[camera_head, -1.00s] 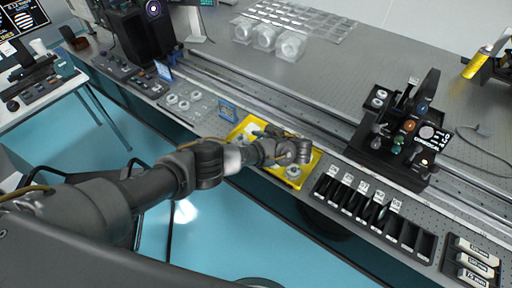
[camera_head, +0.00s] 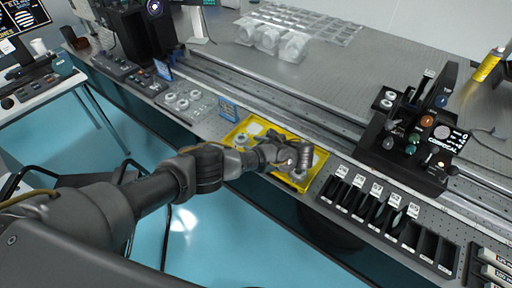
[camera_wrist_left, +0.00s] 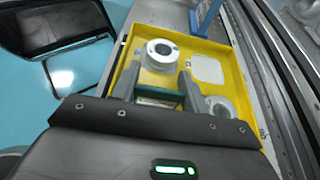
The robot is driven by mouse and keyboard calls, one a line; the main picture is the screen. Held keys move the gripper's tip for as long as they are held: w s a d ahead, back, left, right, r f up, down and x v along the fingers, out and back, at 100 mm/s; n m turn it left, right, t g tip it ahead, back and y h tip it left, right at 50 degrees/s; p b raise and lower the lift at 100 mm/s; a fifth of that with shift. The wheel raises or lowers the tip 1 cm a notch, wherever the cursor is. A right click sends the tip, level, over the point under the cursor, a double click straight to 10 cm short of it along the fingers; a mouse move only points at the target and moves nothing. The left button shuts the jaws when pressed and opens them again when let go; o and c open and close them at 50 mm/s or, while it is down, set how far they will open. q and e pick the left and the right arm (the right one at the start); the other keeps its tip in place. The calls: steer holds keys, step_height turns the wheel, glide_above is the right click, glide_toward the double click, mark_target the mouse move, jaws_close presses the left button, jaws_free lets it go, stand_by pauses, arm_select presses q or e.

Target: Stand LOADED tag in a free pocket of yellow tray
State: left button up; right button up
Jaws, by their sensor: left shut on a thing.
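The yellow tray (camera_head: 229,139) lies along the front of the optical table and fills much of the left wrist view (camera_wrist_left: 195,44). My left gripper (camera_head: 298,156) is over it, with its fingers (camera_wrist_left: 157,88) pointing into the tray area. The gripper is shut on a small teal-and-pale piece (camera_wrist_left: 158,98), apparently the LOADED tag; its lettering cannot be read. Whether the piece touches the tray floor is unclear. A white ring-shaped part (camera_wrist_left: 163,53) sits in the tray just beyond the fingers. A pale square pocket (camera_wrist_left: 207,68) to its right looks empty. My right gripper is out of view.
Another round part (camera_wrist_left: 222,108) sits in the tray right of the fingers. A black slotted rack (camera_head: 385,225) stands to the tray's right, and a blue-framed sign (camera_head: 228,109) stands at its back left. A rail (camera_head: 290,117) runs behind.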

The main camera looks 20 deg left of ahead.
arm_select(q)
steer(key=shift+s+a, duration=0.1)
steer(key=shift+f, duration=0.15)
steer(key=o, duration=1)
steer(key=shift+c, duration=0.2)
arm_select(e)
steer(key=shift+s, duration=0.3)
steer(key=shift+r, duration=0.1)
arm_select(q)
steer(key=shift+d+r, duration=0.25)
steer(key=shift+d, duration=0.05)
steer(key=p+v, duration=0.2)
steer(key=v, duration=0.4)
steer(key=shift+s+d+r, duration=0.1)
steer(key=shift+r, duration=0.2)
steer(key=shift+s+d, duration=0.15)
steer(key=shift+d, duration=0.15)
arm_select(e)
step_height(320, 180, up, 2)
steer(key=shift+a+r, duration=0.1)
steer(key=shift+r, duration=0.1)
arm_select(q)
steer(key=shift+p, duration=0.3)
